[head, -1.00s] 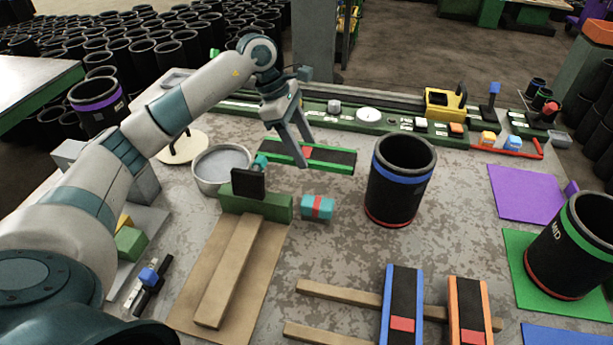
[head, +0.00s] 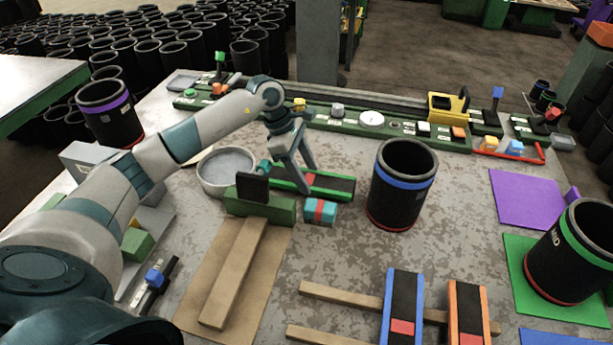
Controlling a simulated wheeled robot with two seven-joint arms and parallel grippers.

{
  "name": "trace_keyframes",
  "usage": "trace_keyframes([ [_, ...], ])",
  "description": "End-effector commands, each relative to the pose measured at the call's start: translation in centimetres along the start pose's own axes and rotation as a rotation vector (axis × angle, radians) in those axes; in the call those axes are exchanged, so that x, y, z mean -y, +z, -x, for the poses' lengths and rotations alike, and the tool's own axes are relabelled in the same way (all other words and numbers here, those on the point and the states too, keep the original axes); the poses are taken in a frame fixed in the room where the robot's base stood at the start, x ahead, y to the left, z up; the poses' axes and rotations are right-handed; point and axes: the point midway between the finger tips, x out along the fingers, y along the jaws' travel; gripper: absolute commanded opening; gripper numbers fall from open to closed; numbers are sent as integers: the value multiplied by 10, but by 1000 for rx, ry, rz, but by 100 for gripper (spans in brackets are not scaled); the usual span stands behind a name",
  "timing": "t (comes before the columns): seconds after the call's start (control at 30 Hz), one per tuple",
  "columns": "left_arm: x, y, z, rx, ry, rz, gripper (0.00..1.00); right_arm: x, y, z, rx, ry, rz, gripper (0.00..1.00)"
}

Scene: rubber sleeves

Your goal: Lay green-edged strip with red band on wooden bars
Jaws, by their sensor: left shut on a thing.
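The green-edged strip (head: 334,187) is black on top with a red band, partly covered by the fingers of my left gripper (head: 299,181). That gripper reaches down from above and is shut on the strip near its band. The strip is behind the teal block with a red stripe (head: 320,211); I cannot tell how far it is off the table. Two wooden bars (head: 345,296) lie at the front, the nearer one (head: 318,335) partly cut off. A blue-edged strip (head: 403,300) and an orange-edged strip (head: 467,310) lie across them. My right gripper is not in view.
A black sleeve with a blue band (head: 400,190) stands right of the strip. A green clamp block (head: 262,207) and a round metal pan (head: 225,172) are at left. The left parts of the bars are bare. Bare table lies between the teal block and the bars.

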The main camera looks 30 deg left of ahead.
Motion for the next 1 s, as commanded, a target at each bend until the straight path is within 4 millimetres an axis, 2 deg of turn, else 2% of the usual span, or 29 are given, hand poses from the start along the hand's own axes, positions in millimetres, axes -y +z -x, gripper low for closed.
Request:
trace_keyframes([
  [0.2,0,-7,-15,0,0,1,31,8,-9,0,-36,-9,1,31],
  [0.63,0,-8,-18,0,1,0,31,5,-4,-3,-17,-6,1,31],
  [0.67,0,-8,-18,0,1,0,61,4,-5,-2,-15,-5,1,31],
  [0.7,0,-8,-18,0,0,0,71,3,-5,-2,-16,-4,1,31],
  [1.0,0,-8,-17,0,0,0,73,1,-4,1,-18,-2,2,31],
])
